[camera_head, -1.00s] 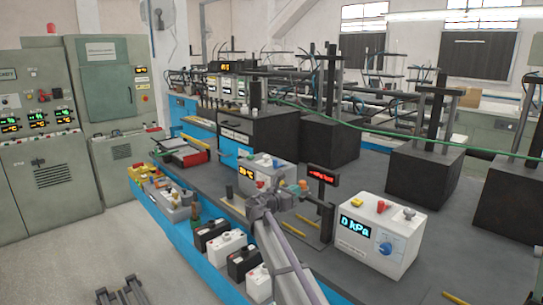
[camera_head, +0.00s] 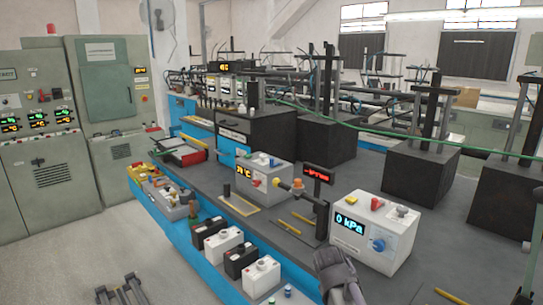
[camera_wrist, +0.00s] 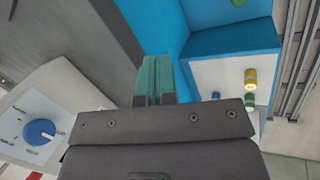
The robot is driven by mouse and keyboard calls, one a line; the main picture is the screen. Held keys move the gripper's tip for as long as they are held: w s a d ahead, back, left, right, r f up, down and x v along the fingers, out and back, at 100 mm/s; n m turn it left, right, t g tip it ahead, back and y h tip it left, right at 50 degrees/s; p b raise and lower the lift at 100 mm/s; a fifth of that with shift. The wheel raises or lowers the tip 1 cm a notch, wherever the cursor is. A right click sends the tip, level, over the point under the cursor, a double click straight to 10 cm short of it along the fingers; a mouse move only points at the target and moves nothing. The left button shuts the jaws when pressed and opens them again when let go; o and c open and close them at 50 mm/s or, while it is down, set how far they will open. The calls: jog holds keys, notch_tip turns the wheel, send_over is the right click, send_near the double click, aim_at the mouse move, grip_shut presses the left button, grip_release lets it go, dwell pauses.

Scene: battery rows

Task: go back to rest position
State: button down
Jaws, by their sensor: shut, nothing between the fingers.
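My gripper (camera_wrist: 155,80) shows in the wrist view, its green-tipped fingers close together and holding nothing. Below the fingers is the dark gripper body, which covers the lower middle of that view. In the head view, part of my grey arm (camera_head: 338,275) shows at the bottom, right of centre, in front of the white kPa meter box. I cannot make out the fingers there.
The white kPa box (camera_head: 372,235) stands on the dark bench top; its blue knob (camera_wrist: 40,132) shows in the wrist view. Several batteries (camera_head: 240,262) line the blue front shelf.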

jog(key=s+a+f+m+g+y, duration=0.15)
jog(key=s+m+y, duration=0.3)
jog(key=s, duration=0.55)
notch_tip(320, 180, down, 12)
jog(key=a+b, duration=0.1)
jog(key=b, duration=1.1)
notch_tip(320, 180, up, 18)
jog(key=p, duration=1.8)
jog(key=shift+a+r+m, duration=0.2)
jog(key=shift+r+m, duration=0.05)
jog(key=shift+m, duration=0.1)
